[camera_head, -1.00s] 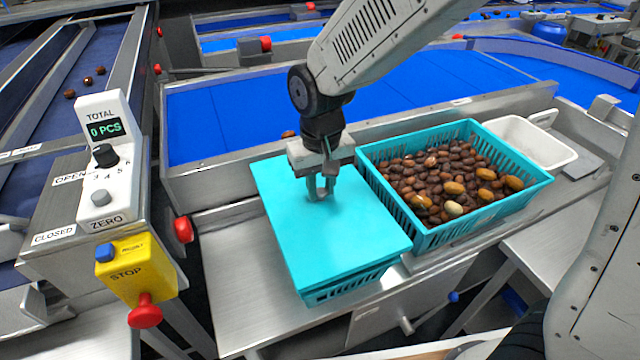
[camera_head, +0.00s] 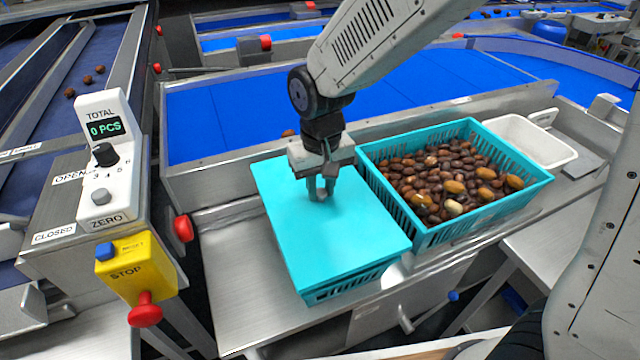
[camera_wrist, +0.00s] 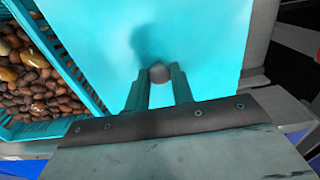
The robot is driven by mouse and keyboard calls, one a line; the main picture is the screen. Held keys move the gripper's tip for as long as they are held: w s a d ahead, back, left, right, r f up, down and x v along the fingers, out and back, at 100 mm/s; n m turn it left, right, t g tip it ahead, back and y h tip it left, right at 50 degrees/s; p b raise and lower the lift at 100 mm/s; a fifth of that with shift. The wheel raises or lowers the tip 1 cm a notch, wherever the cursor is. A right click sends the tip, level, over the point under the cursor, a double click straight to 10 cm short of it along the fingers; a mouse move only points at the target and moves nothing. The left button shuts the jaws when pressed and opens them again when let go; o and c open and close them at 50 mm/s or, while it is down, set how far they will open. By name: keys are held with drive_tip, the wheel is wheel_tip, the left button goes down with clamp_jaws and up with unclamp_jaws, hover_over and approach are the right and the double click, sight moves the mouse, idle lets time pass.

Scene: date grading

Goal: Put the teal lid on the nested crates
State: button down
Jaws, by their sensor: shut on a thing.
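The teal lid (camera_head: 335,240) lies flat over the nested crates (camera_head: 350,290) on the metal bench, and it also fills the upper middle of the wrist view (camera_wrist: 205,40). Only the slatted front side of the crates shows below the lid's near edge; the rest is hidden. The lid looks level and close on the crates, but I cannot tell whether it is fully seated. My gripper (camera_head: 320,192) points down over the far half of the lid. Its fingers are shut on the lid's small grey knob (camera_wrist: 159,73).
A teal crate of dates (camera_head: 415,238) stands just right of the lid, close to its edge. A white tub (camera_head: 545,150) is beyond it. A control box with a yellow stop unit (camera_head: 135,270) stands at left. The bench (camera_head: 235,265) is bare left of the crates.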

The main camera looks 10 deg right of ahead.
drive_tip(key=shift+f, duration=0.4)
drive_tip(key=c, duration=0.7)
unclamp_jaws()
drive_tip(key=shift+r, duration=3.45)
